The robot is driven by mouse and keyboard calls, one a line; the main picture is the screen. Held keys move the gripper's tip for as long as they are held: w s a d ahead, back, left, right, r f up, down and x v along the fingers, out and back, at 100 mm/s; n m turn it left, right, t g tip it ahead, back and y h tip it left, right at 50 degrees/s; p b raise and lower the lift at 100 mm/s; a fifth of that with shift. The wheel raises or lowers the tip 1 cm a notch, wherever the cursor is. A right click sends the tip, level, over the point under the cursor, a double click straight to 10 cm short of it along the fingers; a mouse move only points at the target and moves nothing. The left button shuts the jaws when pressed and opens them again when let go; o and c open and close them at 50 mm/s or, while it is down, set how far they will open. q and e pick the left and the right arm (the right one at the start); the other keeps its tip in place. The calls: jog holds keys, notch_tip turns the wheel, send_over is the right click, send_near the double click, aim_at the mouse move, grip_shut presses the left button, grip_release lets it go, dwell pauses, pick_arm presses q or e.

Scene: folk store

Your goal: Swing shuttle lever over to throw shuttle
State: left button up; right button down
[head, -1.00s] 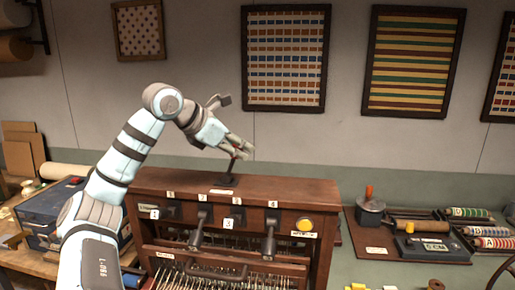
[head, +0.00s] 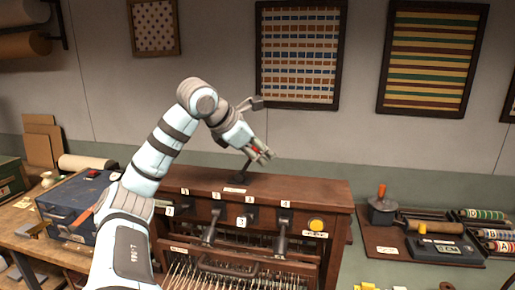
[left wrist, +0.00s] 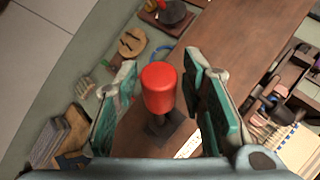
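The shuttle lever stands on top of the brown wooden loom cabinet (head: 318,190). It has a dark base, a thin dark stem (head: 247,168) and a red knob (left wrist: 159,88). In the head view the stem leans to the right, and the fingers hide most of the knob. My left gripper (head: 259,152) is at the knob. In the left wrist view the knob sits between the two fingers of my left gripper (left wrist: 160,105), with a gap on each side, so the fingers look open around it. My right gripper is not in view.
Black handles (head: 282,232) and a yellow button (head: 316,224) are on the cabinet front. A blue box (head: 72,203) stands at the left. A board with a crank pot (head: 382,208) and spools lies at the right. Framed textiles hang behind.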

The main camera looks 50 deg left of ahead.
pick_arm(q)
jog(key=shift+r, duration=0.1)
jog(key=shift+s+d+r, duration=0.1)
jog(key=shift+s+r, duration=0.2)
jog(key=v, duration=1)
jog(key=shift+s, duration=0.55)
jog(key=shift+f, duration=0.15)
